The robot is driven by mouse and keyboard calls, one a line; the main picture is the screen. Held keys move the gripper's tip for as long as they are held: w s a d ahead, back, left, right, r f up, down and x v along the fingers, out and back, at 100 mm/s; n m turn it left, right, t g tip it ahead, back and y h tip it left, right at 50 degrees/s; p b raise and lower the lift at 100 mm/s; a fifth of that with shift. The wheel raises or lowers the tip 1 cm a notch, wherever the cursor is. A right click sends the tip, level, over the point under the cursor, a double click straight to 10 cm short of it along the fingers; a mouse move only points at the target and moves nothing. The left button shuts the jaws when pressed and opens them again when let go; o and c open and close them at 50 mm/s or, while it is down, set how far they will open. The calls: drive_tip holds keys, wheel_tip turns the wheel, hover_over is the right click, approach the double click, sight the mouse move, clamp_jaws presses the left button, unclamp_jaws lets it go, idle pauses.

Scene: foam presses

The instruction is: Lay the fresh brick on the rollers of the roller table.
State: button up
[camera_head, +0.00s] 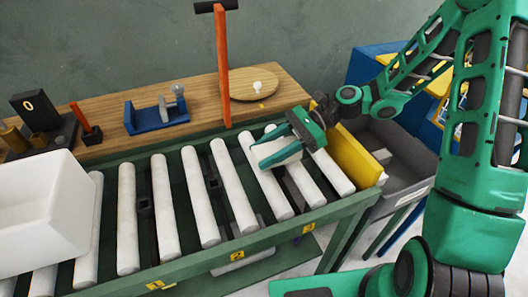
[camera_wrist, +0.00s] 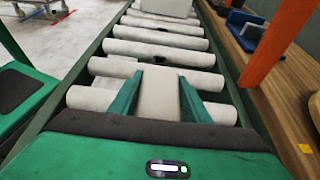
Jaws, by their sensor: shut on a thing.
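My gripper (camera_head: 279,154) is shut on a pale off-white brick (camera_head: 287,148) at the right end of the roller table (camera_head: 262,240). In the wrist view the brick (camera_wrist: 158,96) sits between my two green fingers (camera_wrist: 158,92), lying along the table and across the rollers' direction. The brick is over the white rollers (camera_head: 232,185), very low. I cannot tell whether it touches them. My fingers hide its sides, and my palm hides its near end.
A large white tub (camera_head: 40,215) stands on the rollers at the left. A yellow end plate (camera_head: 355,158) and a grey bin (camera_head: 405,160) are at the right. Several middle rollers are bare.

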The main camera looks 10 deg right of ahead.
drive_tip(key=shift+f, duration=0.25)
drive_tip(key=shift+f, duration=0.1)
drive_tip(key=o, duration=1.3)
drive_tip(key=shift+d+r, duration=0.2)
drive_tip(key=shift+r, duration=0.05)
drive_tip(key=v, duration=1.1)
drive_tip(key=shift+d+r, duration=0.1)
drive_tip(key=shift+d, duration=0.15)
